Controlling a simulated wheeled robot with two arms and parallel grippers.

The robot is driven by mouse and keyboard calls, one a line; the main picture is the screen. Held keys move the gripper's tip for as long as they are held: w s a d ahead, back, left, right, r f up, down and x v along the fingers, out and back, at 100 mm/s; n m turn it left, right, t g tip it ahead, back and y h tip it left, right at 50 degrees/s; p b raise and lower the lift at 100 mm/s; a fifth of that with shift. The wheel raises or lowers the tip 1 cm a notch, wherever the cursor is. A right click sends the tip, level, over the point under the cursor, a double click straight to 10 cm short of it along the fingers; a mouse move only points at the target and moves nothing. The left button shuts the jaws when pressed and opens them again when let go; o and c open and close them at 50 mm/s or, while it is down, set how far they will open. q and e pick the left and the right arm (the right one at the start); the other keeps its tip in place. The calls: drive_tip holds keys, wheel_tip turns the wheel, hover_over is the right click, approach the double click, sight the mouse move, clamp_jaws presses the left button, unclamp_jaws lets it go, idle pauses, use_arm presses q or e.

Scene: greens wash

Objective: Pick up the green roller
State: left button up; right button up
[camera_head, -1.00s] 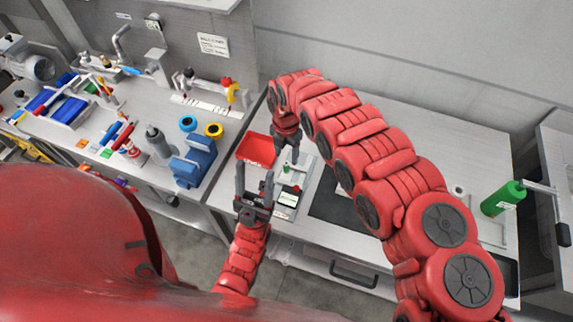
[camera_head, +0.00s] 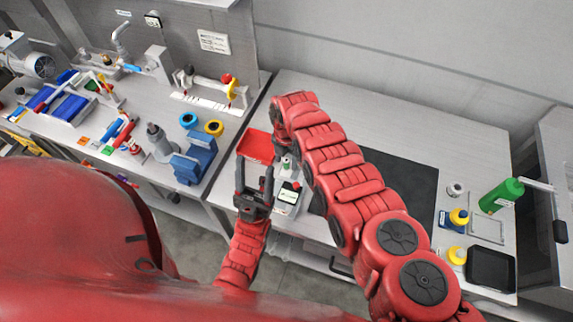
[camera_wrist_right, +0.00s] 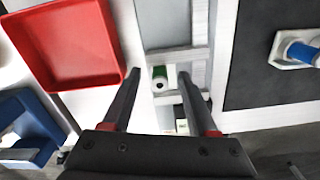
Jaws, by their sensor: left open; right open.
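A small green cylinder with a white end (camera_wrist_right: 160,80), which fits the green roller, lies on a pale grey holder in the right wrist view. My right gripper (camera_wrist_right: 158,73) is open, with its fingers on either side of the cylinder in that picture; I cannot tell whether they touch it. In the head view the arm mostly hides this gripper, and a bit of green (camera_head: 287,162) shows beside it. My left gripper (camera_head: 255,174) is open and empty, left of a small scale-like device (camera_head: 288,194).
A red tray (camera_head: 256,147) lies left of the right gripper. A dark mat (camera_head: 400,180) lies to the right. Blue blocks (camera_head: 193,160) stand on the left bench.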

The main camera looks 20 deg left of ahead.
clamp_jaws()
drive_tip(key=shift+a+r, duration=0.15)
idle(0.4)
